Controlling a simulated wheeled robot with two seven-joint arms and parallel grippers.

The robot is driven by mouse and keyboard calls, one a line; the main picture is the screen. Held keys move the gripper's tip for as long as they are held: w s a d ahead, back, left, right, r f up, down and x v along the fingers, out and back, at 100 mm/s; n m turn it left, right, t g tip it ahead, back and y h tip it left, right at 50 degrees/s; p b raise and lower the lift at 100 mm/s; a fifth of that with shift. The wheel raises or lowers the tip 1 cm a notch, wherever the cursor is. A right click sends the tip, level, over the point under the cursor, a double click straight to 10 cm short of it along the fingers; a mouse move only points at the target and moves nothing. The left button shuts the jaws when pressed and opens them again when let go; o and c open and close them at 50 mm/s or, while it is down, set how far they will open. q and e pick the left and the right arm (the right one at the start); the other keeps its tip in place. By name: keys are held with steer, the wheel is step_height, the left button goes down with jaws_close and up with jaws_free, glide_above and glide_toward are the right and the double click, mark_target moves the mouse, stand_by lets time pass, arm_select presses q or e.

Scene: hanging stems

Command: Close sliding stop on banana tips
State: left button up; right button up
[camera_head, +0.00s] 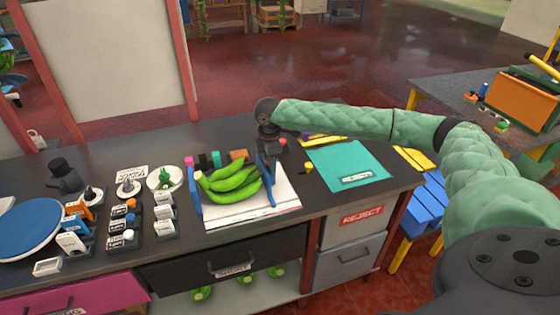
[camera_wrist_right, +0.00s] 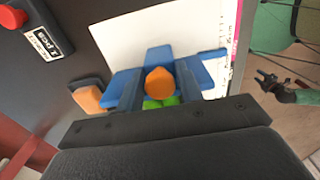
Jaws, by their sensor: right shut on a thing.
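A bunch of green bananas (camera_head: 235,183) lies between two blue upright plates on a white sheet. The left plate (camera_head: 195,196) stands by one end of the bunch. The right plate, the sliding stop (camera_head: 268,182), stands close to the other end; I cannot tell whether it touches the tips. My right gripper (camera_head: 270,151) is over the stop. In the right wrist view its fingers (camera_wrist_right: 159,94) are shut on the blue stop, around its orange knob (camera_wrist_right: 159,82). Green tips (camera_wrist_right: 160,103) show just below. My left gripper (camera_wrist_right: 270,82) shows small at the right; its jaws are unclear.
A teal mat (camera_head: 347,164) lies right of the white sheet (camera_head: 253,213). Several small labelled stands and a blue round plate (camera_head: 30,229) fill the counter's left. A box with a red button (camera_wrist_right: 12,17) stands near the stop. The counter's front edge is close below the sheet.

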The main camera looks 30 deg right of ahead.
steer(key=o, duration=0.8)
steer(key=shift+c, duration=0.2)
steer(key=shift+r, duration=0.1)
step_height(320, 180, up, 8)
steer(key=p, duration=0.7)
steer(key=shift+p, duration=0.4)
